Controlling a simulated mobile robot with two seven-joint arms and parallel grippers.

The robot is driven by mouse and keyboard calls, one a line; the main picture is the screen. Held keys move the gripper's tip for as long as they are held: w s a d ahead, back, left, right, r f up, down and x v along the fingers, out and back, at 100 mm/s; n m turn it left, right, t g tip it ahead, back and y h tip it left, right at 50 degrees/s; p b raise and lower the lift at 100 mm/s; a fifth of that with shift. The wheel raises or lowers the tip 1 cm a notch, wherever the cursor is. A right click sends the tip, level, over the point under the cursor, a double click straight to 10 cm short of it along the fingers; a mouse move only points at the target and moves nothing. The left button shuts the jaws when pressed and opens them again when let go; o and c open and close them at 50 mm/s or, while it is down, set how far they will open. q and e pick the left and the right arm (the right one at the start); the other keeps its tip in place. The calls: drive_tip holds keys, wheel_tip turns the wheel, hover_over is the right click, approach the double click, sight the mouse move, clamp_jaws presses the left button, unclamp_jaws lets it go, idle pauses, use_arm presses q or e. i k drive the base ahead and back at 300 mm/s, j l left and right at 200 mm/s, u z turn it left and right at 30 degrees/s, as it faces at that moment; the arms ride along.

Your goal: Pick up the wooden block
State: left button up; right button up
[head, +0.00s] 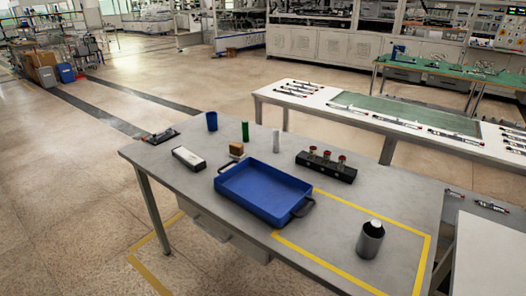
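A small orange-brown wooden block (236,149) sits on the grey table (330,223), just behind the back left corner of a blue tray (262,208). The block looks apart from the green cylinder behind it, and the tray's dark back handle is close in front of it. Neither of my grippers shows in the head view.
Around the block stand a blue cup (212,121), a green cylinder (245,131), a white cylinder (276,140) and a white-topped box (188,158). A black rack (326,168) with red-topped items is right. A dark canister (370,240) stands inside yellow tape, where the table is mostly clear.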

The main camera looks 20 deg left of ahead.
sight(236, 150)
drive_tip(key=j+z, duration=0.15)
drive_tip(key=z, duration=0.2)
drive_tip(key=j+z, duration=0.2)
drive_tip(key=z, duration=0.15)
drive_tip(key=j+z, duration=0.55)
drive_tip(key=k+j+z, duration=0.1)
drive_tip(key=j+z, duration=0.15)
drive_tip(key=j, duration=0.2)
drive_tip(key=k+j+z, duration=0.1)
drive_tip(key=j, duration=0.2)
drive_tip(key=k+j, duration=0.1)
drive_tip(key=j, duration=0.15)
drive_tip(key=k+j+z, duration=0.15)
drive_tip(key=j, duration=0.15)
drive_tip(key=i, duration=0.05)
